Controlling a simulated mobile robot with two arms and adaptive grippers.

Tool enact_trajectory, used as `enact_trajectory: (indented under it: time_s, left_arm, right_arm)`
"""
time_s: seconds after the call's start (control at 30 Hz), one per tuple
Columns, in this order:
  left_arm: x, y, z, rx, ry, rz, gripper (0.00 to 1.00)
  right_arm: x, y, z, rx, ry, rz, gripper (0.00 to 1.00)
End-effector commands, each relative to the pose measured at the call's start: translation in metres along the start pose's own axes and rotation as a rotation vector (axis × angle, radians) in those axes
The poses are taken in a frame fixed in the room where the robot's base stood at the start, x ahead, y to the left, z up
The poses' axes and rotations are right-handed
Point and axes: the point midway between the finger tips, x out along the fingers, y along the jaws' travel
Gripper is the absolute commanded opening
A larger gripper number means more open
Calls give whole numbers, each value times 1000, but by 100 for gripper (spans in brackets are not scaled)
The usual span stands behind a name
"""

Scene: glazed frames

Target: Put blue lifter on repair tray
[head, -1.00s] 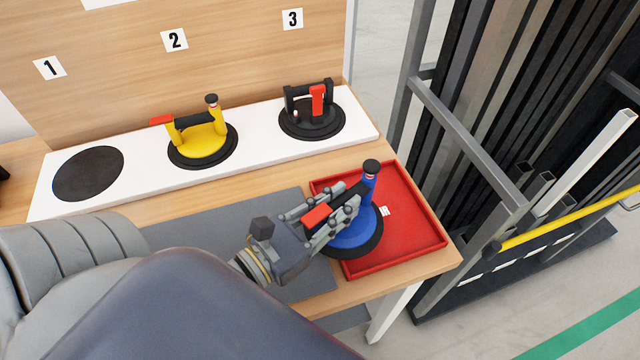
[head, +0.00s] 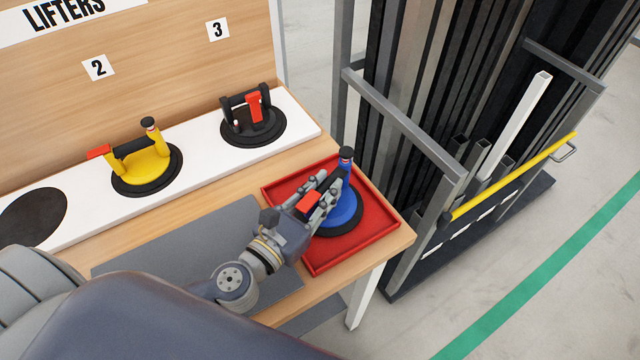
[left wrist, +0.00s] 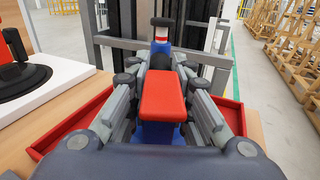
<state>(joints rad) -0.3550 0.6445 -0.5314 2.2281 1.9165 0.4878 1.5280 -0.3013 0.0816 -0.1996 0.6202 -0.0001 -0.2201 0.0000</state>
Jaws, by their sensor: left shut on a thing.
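The blue lifter (head: 344,212) has a blue body, a black suction pad and a red lever. Whether the pad touches the tray floor I cannot tell. My left gripper (head: 328,190) is shut on the lifter's handle. In the left wrist view the lifter's red lever (left wrist: 162,97) lies between the fingers, and the tray's red rim (left wrist: 75,127) shows at both sides. My right gripper is not in view.
A yellow lifter (head: 148,166) and a black lifter (head: 255,118) stand on the white shelf strip (head: 202,157), beside an empty dark round spot (head: 32,216). A grey mat (head: 180,250) lies left of the tray. A metal rack (head: 410,130) of profiles stands close at the right.

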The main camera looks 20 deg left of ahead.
Motion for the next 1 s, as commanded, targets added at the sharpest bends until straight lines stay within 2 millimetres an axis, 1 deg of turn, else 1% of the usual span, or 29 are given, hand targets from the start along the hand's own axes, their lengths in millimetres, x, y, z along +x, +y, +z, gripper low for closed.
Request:
enact_trajectory:
  time_s: [0.03, 0.13, 0.43, 0.47, 0.5, 0.53, 1.0]
  left_arm:
    - [1, 0, -2, 2, -11, 1, 0]
    - [1, 0, -6, 3, -12, 1, 0]
    - [1, 0, -6, 2, -12, 0, 0]
    - [0, 0, -9, 1, -4, 0, 26]
    - [0, 0, -9, 1, -4, 0, 35]
    - [0, 0, -9, 2, -5, 0, 40]
    - [1, 1, -6, 3, -9, 1, 40]
  right_arm:
    - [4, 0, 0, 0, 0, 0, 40]
    - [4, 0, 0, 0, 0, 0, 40]
    - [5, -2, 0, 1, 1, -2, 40]
    - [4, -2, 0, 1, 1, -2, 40]
    - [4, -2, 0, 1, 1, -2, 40]
    - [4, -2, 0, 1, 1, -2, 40]
    - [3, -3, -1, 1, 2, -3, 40]
